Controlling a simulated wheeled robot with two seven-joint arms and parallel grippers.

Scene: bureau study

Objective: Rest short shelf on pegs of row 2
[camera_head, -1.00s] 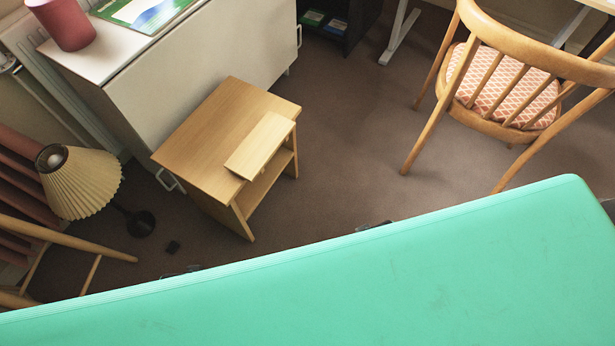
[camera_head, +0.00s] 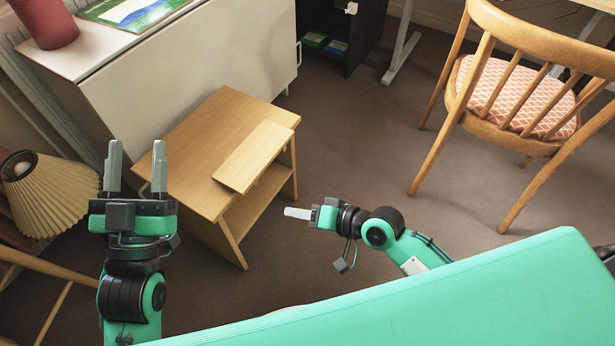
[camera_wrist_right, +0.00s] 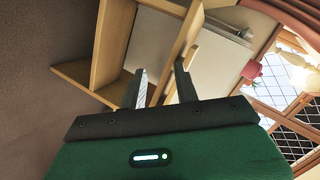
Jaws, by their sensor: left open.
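The short shelf (camera_head: 255,156) is a pale wooden board. It lies flat on top of a small wooden bookcase (camera_head: 200,135), near its right edge. The bookcase's open side faces right, with an inner board (camera_head: 255,210) low down; pegs cannot be made out. My left gripper (camera_head: 137,148) is open and empty, left of the bookcase. My right gripper (camera_head: 298,213) is right of the bookcase's open side, apart from the shelf. In the right wrist view my right gripper (camera_wrist_right: 161,70) has its fingers apart with nothing held, and the bookcase (camera_wrist_right: 113,45) is beyond them.
A white cabinet (camera_head: 205,55) stands behind the bookcase, with a red pot (camera_head: 45,20) on top. A pleated lamp (camera_head: 50,193) is at left. A wooden chair (camera_head: 520,85) stands at right. The floor (camera_head: 350,130) between bookcase and chair is clear.

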